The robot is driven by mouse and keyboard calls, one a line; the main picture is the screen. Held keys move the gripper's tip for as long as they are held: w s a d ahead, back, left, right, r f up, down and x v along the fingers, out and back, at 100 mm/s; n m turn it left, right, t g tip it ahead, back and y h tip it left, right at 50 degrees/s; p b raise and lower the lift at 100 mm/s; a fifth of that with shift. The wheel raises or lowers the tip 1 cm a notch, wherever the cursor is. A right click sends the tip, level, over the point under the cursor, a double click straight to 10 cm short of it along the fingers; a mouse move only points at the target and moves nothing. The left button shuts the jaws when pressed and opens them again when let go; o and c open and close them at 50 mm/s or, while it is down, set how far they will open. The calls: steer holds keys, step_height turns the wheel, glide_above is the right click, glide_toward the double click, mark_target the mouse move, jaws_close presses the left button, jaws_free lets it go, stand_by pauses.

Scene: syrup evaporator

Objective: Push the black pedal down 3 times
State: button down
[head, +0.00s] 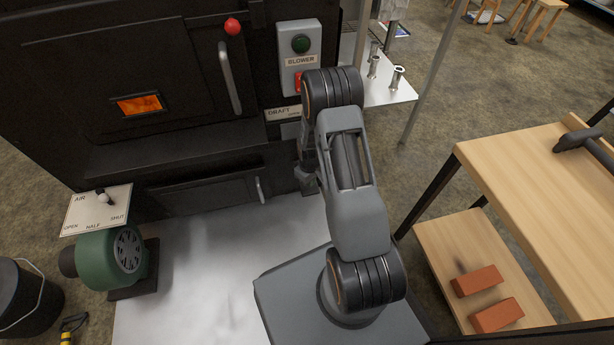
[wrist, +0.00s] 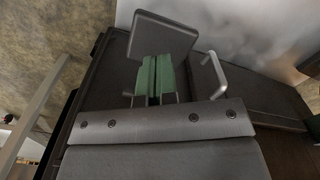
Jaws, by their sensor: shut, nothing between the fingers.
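The black pedal (wrist: 165,34) shows in the wrist view as a dark, flat, square plate at the top centre, in front of the dark evaporator front. My gripper (wrist: 156,66) has its two green-padded fingers side by side, shut and empty. The fingertips are at the pedal's near edge in this view. I cannot tell whether they touch it or how far down the pedal is. In the head view my arm hides the pedal and most of the gripper, low by the evaporator's front.
A metal door handle (wrist: 216,76) is close right of the fingers. The head view shows the blower box (head: 299,58), the AIR lever panel (head: 97,210) and a green blower (head: 110,257). A wooden bench (head: 540,190) stands at right. The metal floor sheet (head: 205,270) is clear at left.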

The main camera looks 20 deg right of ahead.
mark_target(309, 189)
steer(key=shift+f, duration=0.15)
steer(key=shift+w+d+f+b, duration=0.1)
steer(key=shift+w+f+b, duration=0.05)
steer(key=shift+f+b, duration=1.05)
steer(key=shift+w+a+f+b, duration=0.15)
steer(key=shift+f+b, duration=0.8)
steer(key=shift+f, duration=0.55)
steer(key=shift+w+d+f+b, duration=0.15)
steer(key=shift+f+b, duration=0.9)
steer(key=shift+f, duration=0.3)
steer(key=r+p, duration=0.2)
steer(key=s+r+p, duration=0.1)
steer(key=r+p, duration=0.1)
steer(key=r, duration=0.1)
steer(key=r+p, duration=0.3)
steer(key=shift+s+r, duration=0.15)
steer(key=shift+r, duration=0.05)
